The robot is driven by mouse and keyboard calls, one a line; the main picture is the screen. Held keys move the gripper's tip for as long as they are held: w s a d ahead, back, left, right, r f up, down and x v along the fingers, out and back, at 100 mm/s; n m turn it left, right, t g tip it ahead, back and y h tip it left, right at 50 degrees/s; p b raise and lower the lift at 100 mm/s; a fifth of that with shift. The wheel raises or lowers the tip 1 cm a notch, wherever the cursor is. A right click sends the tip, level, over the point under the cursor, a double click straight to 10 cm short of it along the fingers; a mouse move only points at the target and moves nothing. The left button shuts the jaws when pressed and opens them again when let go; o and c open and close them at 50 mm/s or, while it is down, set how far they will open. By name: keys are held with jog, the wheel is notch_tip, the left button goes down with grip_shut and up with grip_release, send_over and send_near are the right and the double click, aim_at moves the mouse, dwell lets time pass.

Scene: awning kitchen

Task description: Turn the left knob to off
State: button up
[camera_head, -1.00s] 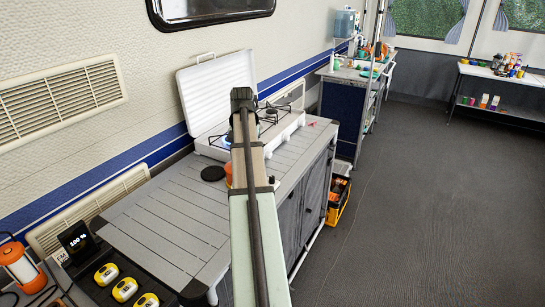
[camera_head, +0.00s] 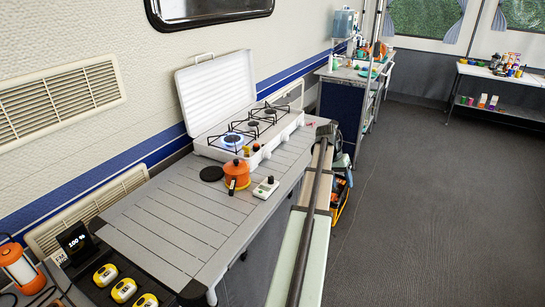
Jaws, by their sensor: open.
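The white camping stove (camera_head: 277,143) stands with its lid open on the grey slatted table. A blue flame burns on its left burner (camera_head: 233,140); I see no flame on the other burners. Small knob-like parts show along the stove's front; the leftmost one (camera_head: 247,151) looks orange-yellow. Its exact setting is too small to read. My gripper's fingers do not show.
An orange pot (camera_head: 237,176) and a small white device with a display (camera_head: 265,188) stand in front of the stove's left side. A black round disc (camera_head: 211,174) lies left of the pot. The table's near slatted part (camera_head: 175,225) is clear.

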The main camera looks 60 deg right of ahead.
jog(key=s+d+r+n+g+h, duration=0.3)
jog(key=s+d+h, duration=0.5)
jog(key=d, duration=0.6)
jog(key=w+d+r+n+t+h, duration=0.6)
jog(key=w+d+r+n+h, duration=0.15)
jog(key=n, duration=0.85)
jog(key=w+n+t, duration=0.7)
jog(key=w+n, duration=0.1)
jog(key=n, duration=0.1)
jog(key=n+t+y, duration=0.7)
jog(key=n+y, duration=0.8)
jog(key=n, duration=1)
send_near(270, 155)
jog(key=s, duration=0.1)
jog(key=s+r, duration=0.1)
jog(key=s, duration=0.3)
jog(key=shift+d+r, duration=0.25)
jog(key=shift+a+y, duration=0.25)
jog(key=shift+y, duration=0.1)
jog(key=shift+n, duration=0.5)
jog(key=shift+w+d+f, duration=0.1)
jog(key=shift+w+f, duration=0.1)
jog(key=shift+w, duration=0.3)
jog(key=shift+t, duration=0.3)
jog(key=x, duration=1.2)
jog(key=shift+w+f, duration=0.2)
jog(key=shift+w, duration=0.1)
